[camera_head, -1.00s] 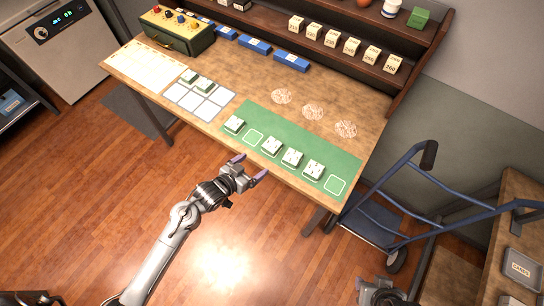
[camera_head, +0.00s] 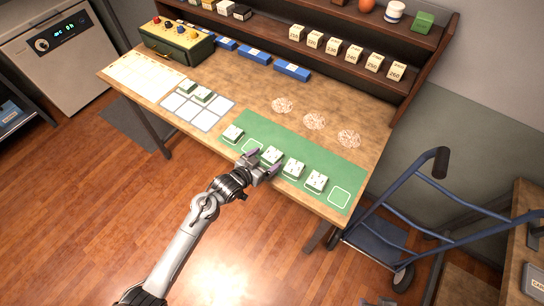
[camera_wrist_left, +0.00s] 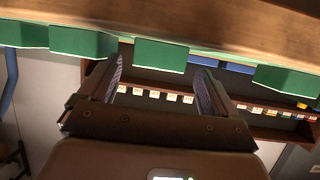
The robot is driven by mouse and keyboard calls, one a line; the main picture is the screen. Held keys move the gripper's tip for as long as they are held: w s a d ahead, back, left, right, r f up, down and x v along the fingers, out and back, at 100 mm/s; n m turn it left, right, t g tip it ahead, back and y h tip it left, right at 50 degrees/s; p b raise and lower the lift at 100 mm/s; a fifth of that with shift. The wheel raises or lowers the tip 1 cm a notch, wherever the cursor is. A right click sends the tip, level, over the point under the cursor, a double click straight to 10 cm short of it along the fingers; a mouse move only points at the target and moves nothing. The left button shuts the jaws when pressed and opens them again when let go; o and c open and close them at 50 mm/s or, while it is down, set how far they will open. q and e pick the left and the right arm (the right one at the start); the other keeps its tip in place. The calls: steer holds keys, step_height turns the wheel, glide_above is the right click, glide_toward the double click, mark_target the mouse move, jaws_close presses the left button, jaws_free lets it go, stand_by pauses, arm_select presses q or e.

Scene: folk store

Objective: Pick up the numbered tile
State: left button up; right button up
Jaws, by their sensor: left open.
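White-topped, green-sided tiles with small dark marks stand in a row on the green mat (camera_head: 300,152); I cannot read the marks. My left gripper (camera_head: 263,162) is open at the mat's front edge. Its fingers are on either side of the near side of one tile (camera_head: 271,154), the second from the left. In the left wrist view, that tile's green side (camera_wrist_left: 160,55) appears between the open fingers (camera_wrist_left: 160,75), and I see no contact. Other tiles are at the left end (camera_head: 233,133) and to the right (camera_head: 294,168) (camera_head: 316,181).
The mat has empty outlined slots (camera_head: 251,146) (camera_head: 339,198). A shelf with numbered blocks (camera_head: 333,46) stands behind. A blue hand truck (camera_head: 400,215) is at the right of the table.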

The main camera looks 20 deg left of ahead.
mark_target(272, 155)
arm_select(q)
steer(key=x, duration=0.3)
steer(key=shift+w+d, duration=0.2)
steer(key=shift+w, duration=0.15)
steer(key=shift+w+d+f, duration=0.1)
steer(key=shift+w+f, duration=0.05)
steer(key=shift+w, duration=0.15)
steer(key=shift+c, duration=0.4)
steer(key=c, duration=1.1)
